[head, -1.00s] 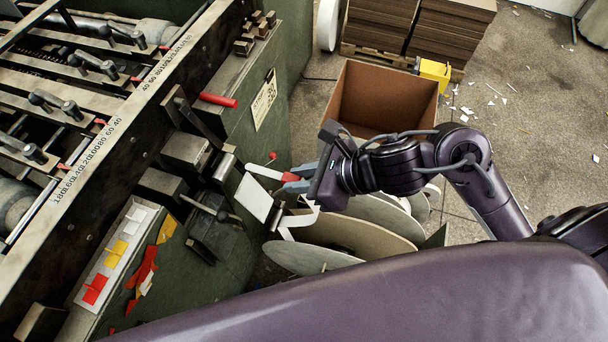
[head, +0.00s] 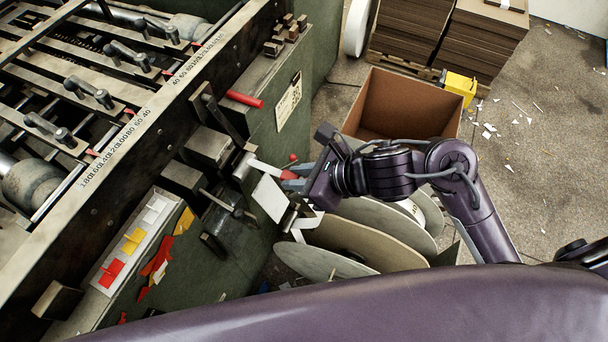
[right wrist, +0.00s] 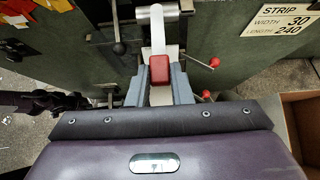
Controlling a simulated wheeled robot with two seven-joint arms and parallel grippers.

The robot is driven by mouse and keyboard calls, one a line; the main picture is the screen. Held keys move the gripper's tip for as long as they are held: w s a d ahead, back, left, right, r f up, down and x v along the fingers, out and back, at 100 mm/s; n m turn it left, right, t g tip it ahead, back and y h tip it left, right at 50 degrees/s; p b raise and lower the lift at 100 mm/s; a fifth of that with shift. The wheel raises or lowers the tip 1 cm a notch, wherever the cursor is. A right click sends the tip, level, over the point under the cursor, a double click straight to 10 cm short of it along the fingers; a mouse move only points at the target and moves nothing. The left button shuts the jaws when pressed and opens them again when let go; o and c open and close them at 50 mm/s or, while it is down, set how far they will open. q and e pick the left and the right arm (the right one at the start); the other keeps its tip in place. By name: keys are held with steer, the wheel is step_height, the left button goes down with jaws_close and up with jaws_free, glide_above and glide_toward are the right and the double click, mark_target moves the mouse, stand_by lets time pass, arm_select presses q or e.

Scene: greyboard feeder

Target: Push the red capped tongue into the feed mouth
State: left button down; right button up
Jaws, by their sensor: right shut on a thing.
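My right gripper (head: 290,184) is shut on the red capped tongue, beside the green machine. In the right wrist view the red cap (right wrist: 159,69) sits between the two grey fingers (right wrist: 160,88). The white strip of the tongue (right wrist: 157,38) runs from the cap up to a metal roller at the feed mouth (right wrist: 157,13). In the head view a little red of the cap shows at the fingers, and the white strip (head: 266,168) reaches to the roller (head: 244,165). I cannot tell whether its tip is inside the mouth. My left gripper is not seen.
A white plate (head: 270,198) hangs just below the strip. Red-knobbed levers (right wrist: 214,63) stand close to the right of the fingers. Large reel discs (head: 345,243) lie below the gripper, and an open cardboard box (head: 410,105) stands behind it.

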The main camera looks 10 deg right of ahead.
mark_target(252, 163)
steer(key=shift+w+a+f, duration=0.15)
steer(key=shift+w+a, duration=0.5)
steer(key=shift+a, duration=0.25)
steer(key=shift+w+a+f, duration=0.15)
steer(key=shift+w+a, duration=0.5)
steer(key=shift+a, duration=0.25)
steer(key=shift+w+a+f, duration=0.15)
steer(key=shift+w+a, duration=0.5)
steer(key=shift+a, duration=0.25)
steer(key=shift+w+a+f+b, duration=0.1)
steer(key=shift+w+a+b, duration=0.2)
steer(key=shift+w+a, duration=0.25)
steer(key=shift+w+a+b, duration=0.3)
steer(key=shift+w+a, duration=0.05)
steer(key=shift+a, duration=0.35)
steer(key=shift+a, duration=0.1)
steer(key=o, duration=0.9)
